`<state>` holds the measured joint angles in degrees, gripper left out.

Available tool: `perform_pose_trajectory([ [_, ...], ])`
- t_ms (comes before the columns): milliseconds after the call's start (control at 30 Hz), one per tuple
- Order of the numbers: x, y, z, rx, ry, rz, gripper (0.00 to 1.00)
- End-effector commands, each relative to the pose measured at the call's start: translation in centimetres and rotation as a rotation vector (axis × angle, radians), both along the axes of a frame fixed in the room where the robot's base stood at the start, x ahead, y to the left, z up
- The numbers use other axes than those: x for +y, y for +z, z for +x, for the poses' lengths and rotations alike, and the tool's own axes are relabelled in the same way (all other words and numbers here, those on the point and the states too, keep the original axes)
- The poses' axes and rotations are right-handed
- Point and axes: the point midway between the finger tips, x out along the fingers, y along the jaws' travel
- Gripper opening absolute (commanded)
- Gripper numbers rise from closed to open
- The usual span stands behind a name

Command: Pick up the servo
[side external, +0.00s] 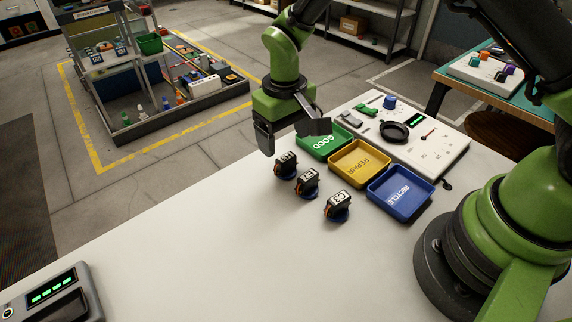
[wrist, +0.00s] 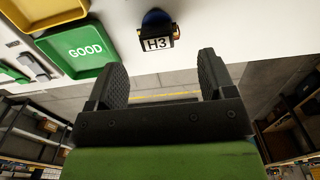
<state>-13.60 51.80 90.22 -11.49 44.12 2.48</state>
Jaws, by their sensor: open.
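Three small black servos stand in a slanting row on the white table, each with a white label and a blue part at its base: one nearest my gripper (side external: 286,165), a middle servo (side external: 308,181) and a front servo (side external: 337,204). My gripper (side external: 291,136) is open and empty, above the far edge of the table and behind the nearest servo. In the wrist view a servo labelled H3 (wrist: 157,43) is upright beyond the open fingers (wrist: 161,72), not between them. The other two servos are outside the wrist view.
Green GOOD (side external: 325,142), yellow REPAIR (side external: 360,163) and blue RECYCLE (side external: 400,193) trays are right of the servos and look empty. A white panel (side external: 425,150) with knobs lies behind them. A device with green displays (side external: 50,295) is front left. The table's middle is clear.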

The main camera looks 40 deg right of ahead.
Motion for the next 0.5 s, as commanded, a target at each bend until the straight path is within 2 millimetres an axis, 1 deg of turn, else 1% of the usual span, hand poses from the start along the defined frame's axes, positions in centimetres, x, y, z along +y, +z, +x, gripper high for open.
perform_pose_trajectory([
  [33, 0.0, -0.9, -0.1, 0.005, 0.0, -0.001, 0.76],
  [100, -0.1, -1.9, -0.1, 0.004, 0.0, -0.001, 0.76],
  [267, -0.1, -3.0, 0.0, 0.002, -0.002, 0.0, 0.76],
  [367, -0.3, -4.3, 0.0, 0.004, -0.002, 0.0, 0.76],
  [500, -0.4, -6.6, 0.1, 0.005, -0.001, 0.0, 0.76],
])
